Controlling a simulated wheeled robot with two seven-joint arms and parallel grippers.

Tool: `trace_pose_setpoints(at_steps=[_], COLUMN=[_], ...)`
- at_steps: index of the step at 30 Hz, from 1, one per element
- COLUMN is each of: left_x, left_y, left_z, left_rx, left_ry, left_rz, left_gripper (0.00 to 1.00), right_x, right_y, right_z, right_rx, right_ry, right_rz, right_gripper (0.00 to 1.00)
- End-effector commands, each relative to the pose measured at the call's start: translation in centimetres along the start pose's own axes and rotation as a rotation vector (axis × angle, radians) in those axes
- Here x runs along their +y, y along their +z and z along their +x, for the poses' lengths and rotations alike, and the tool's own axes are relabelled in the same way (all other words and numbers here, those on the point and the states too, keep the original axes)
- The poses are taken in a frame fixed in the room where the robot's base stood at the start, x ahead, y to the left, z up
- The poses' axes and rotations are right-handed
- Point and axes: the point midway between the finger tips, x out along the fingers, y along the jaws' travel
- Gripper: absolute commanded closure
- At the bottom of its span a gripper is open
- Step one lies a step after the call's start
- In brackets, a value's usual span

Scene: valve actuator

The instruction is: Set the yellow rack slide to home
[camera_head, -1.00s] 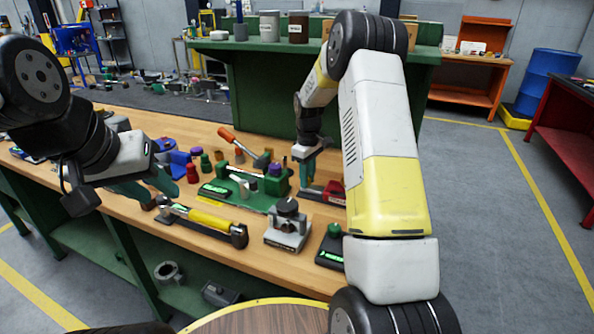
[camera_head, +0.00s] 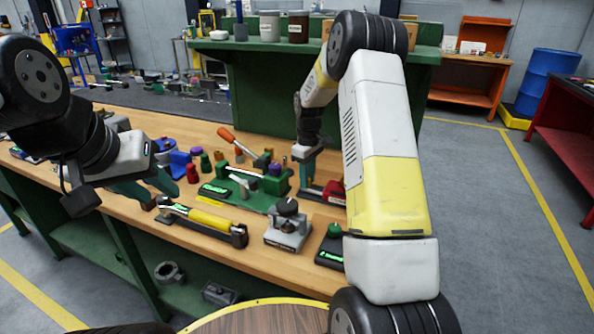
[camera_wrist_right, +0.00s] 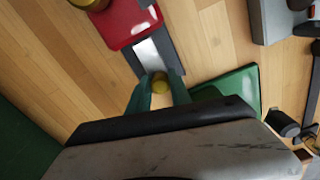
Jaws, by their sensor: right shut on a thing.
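My right gripper (camera_head: 306,178) points down at a dark rail device at the bench's far right side. In the right wrist view its teal fingers (camera_wrist_right: 159,90) are shut on a small round olive-yellow knob (camera_wrist_right: 160,81). The knob sits at the end of a dark rail with a silver strip (camera_wrist_right: 149,57), and a red block (camera_wrist_right: 127,24) is at the rail's other end. The red block also shows in the head view (camera_head: 335,190). My left gripper (camera_head: 152,190) is open and empty above the left of the bench, near a yellow bar with black ends (camera_head: 208,219).
A green base with blocks (camera_head: 245,190) stands just left of the right gripper. A grey device with a round top (camera_head: 288,228) and a dark box with a green knob (camera_head: 330,248) are nearer the front edge. An orange-handled lever (camera_head: 240,143) stands behind.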

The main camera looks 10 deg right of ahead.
Motion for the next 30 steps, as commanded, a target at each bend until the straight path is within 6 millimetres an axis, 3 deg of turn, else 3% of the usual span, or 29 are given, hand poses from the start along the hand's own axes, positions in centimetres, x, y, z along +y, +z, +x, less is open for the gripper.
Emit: trace_pose_setpoints(at_steps=[9, 18, 25, 26, 29, 30], left_x=[0.0, 0.0, 0.0, 0.0, 0.0, 0.0], left_y=[0.0, 0.0, 0.0, 0.0, 0.0, 0.0], left_z=[0.0, 0.0, 0.0, 0.0, 0.0, 0.0], left_rx=[0.0, 0.0, 0.0, 0.0, 0.0, 0.0], left_ry=[0.0, 0.0, 0.0, 0.0, 0.0, 0.0], left_rz=[0.0, 0.0, 0.0, 0.0, 0.0, 0.0], left_gripper=[0.64, 0.64, 0.64, 0.64, 0.64, 0.64], right_x=[0.1, 1.0, 1.1, 1.1, 1.0, 1.0], right_y=[0.1, 3.7, 3.9, 3.9, 3.9, 3.9], right_z=[-0.1, -0.1, -0.1, -0.1, -0.1, -0.1], right_rx=[0.001, 0.001, -0.002, -0.003, -0.002, -0.002], right_ry=[0.002, 0.003, 0.003, 0.003, 0.002, 0.002], right_rz=[0.001, 0.002, 0.001, 0.001, 0.001, 0.001], right_gripper=[1.0, 1.0, 1.0, 0.73, 0.54, 0.53])
